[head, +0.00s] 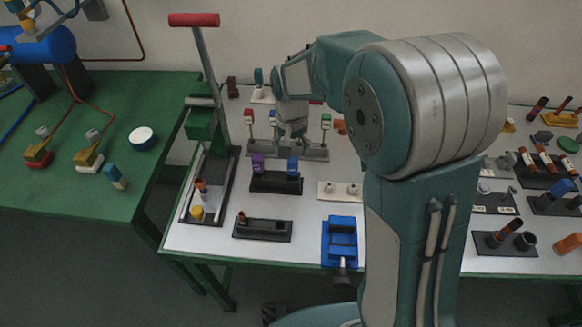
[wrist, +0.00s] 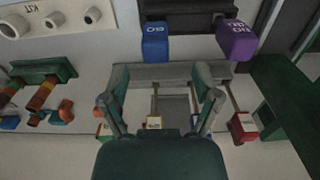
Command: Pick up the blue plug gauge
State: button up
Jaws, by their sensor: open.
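The blue plug gauge (head: 293,164) stands upright in a black holder (head: 275,183) on the white table, right of a purple gauge (head: 257,162). In the wrist view the blue gauge (wrist: 155,42) shows upside-down lettering, with the purple gauge (wrist: 237,43) to its right. My gripper (wrist: 160,92) is open with nothing between its fingers. The blue gauge lies ahead of the fingertips in that picture, apart from them. In the head view my gripper (head: 293,132) is just behind the blue gauge, over a grey rack; its fingertips are hard to make out.
The grey rack (head: 262,149) holds upright pieces with red and green tops close around my gripper. A tall red-handled lever press (head: 208,120) stands left. A white block (head: 340,190) and blue vise (head: 341,240) are at the front. My arm hides the table's middle right.

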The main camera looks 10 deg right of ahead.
aim_at(293, 168)
jog(key=shift+d+f, duration=0.2)
jog(key=shift+f, duration=0.3)
jog(key=shift+d+f, duration=0.15)
jog(key=shift+f, duration=0.7)
jog(key=f, duration=0.4)
jog(key=shift+s+a+f, duration=0.1)
jog(key=shift+a+f, duration=0.2)
jog(key=shift+d, duration=0.1)
jog(key=shift+d, duration=0.1)
jog(key=c, duration=1)
